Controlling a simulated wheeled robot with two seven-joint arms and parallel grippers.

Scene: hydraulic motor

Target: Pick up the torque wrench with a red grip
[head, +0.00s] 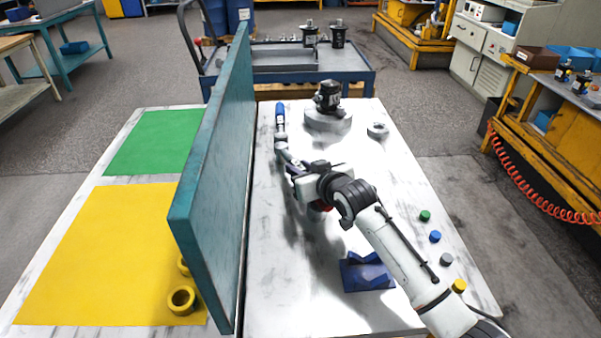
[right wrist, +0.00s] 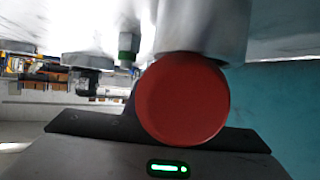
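The torque wrench's red grip (head: 322,207) shows as a small patch under my right gripper (head: 304,180) in the head view. A grey shaft runs from there toward the back left, close over the white tabletop. In the right wrist view the round red end of the grip (right wrist: 183,102) fills the middle, close in front of the gripper's dark plate, with a silver cylindrical part above it. The grip lies at the gripper, but its fingers are hidden, so I cannot tell whether they are closed on it. My left gripper is not in view.
A tall teal partition (head: 220,170) stands close left. A blue-handled tool (head: 280,112), the black-topped motor (head: 328,98) on its grey base and a grey ring (head: 377,130) lie at the back. A blue block (head: 366,272) is nearer, and small coloured caps line the right.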

